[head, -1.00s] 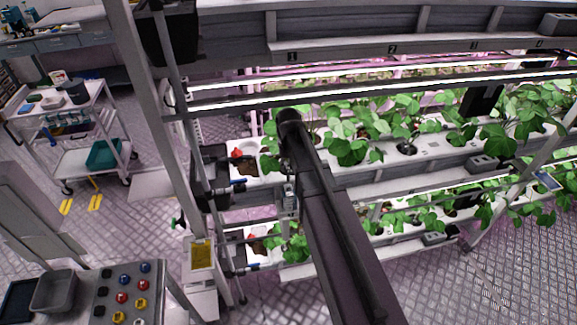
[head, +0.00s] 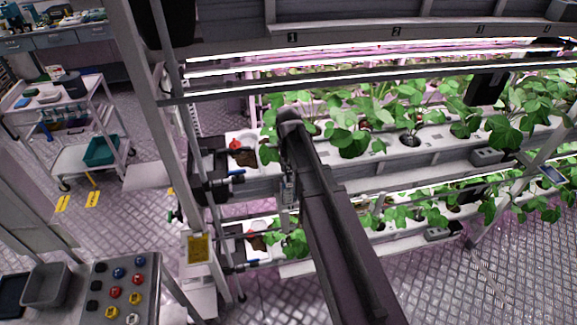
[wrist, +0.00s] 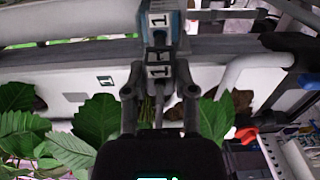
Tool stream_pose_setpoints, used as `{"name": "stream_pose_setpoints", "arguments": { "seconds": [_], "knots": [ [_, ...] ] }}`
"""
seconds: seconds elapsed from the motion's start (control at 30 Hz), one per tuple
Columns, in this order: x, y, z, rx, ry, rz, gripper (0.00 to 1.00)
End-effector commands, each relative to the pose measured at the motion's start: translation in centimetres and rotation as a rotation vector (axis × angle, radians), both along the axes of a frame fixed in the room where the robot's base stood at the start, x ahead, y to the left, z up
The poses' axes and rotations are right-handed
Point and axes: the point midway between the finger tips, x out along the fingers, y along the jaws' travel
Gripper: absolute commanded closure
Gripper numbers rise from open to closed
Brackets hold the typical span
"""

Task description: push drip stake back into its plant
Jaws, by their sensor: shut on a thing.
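In the wrist view my gripper (wrist: 159,82) is shut on a small grey drip stake part (wrist: 158,57) with a black-and-white "1" on it. A grey and blue piece with another "1" (wrist: 158,20) shows just beyond it. Behind the fingers is the white planting gutter (wrist: 75,78), with green plant leaves (wrist: 100,120) to the left and more leaves (wrist: 215,115) close on the right. The stake's lower end and the plant's base are hidden by the gripper. In the head view my arm covers the gripper, by the leftmost plants (head: 268,150).
A white pipe (wrist: 243,68) and dark rack end stand right of the gripper in the wrist view. In the head view, light bars (head: 350,65) run above the plant row (head: 410,120). A cart (head: 75,100) and button panel (head: 125,285) stand left, with floor between.

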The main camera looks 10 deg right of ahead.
Motion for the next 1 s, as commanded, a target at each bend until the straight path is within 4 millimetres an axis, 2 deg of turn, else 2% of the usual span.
{"name": "stream_pose_setpoints", "arguments": {
  "seconds": [0.2, 0.6, 0.63, 0.7, 0.77, 1.0],
  "knots": [
    [0.0, 0.0, -0.77, 0.0, 0.0, 0.0, 0.93],
    [0.0, 0.0, -0.81, 0.0, 0.0, 0.0, 0.93],
    [0.0, 0.0, -0.81, 0.0, 0.0, 0.0, 0.62],
    [0.0, 0.0, -0.81, 0.0, 0.0, 0.0, 0.41],
    [0.0, 0.0, -0.81, 0.0, 0.0, 0.0, 0.25],
    [0.0, 0.0, -0.82, 0.0, 0.0, 0.0, 0.25]
  ]
}}
